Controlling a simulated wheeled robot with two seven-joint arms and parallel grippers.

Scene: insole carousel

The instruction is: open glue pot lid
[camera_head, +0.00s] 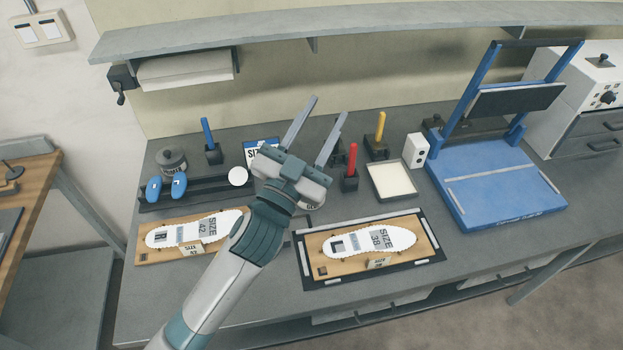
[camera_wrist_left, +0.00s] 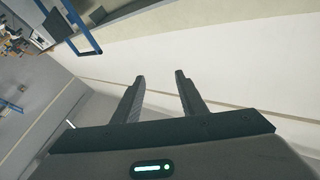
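A dark grey round pot (camera_head: 173,162) with a knobbed lid (camera_head: 171,154) stands at the back left of the bench and looks like the glue pot. Its lid looks seated on top, and its lower part is partly hidden by the blue-ended items in front. My left gripper (camera_head: 328,107) is raised over the middle of the bench, to the right of the pot and well apart from it. Its two fingers are spread with nothing between them. The left wrist view shows the same open, empty fingers (camera_wrist_left: 160,76) against a pale wall. My right gripper is in neither view.
Two blue-ended items (camera_head: 166,188) lie on a dark rack before the pot. Blue (camera_head: 207,132), red (camera_head: 352,160) and yellow (camera_head: 380,127) handles stand in holders. Insole boards (camera_head: 160,256) (camera_head: 330,270) lie in front. A blue press (camera_head: 500,190) stands right; a shelf (camera_head: 270,35) overhangs.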

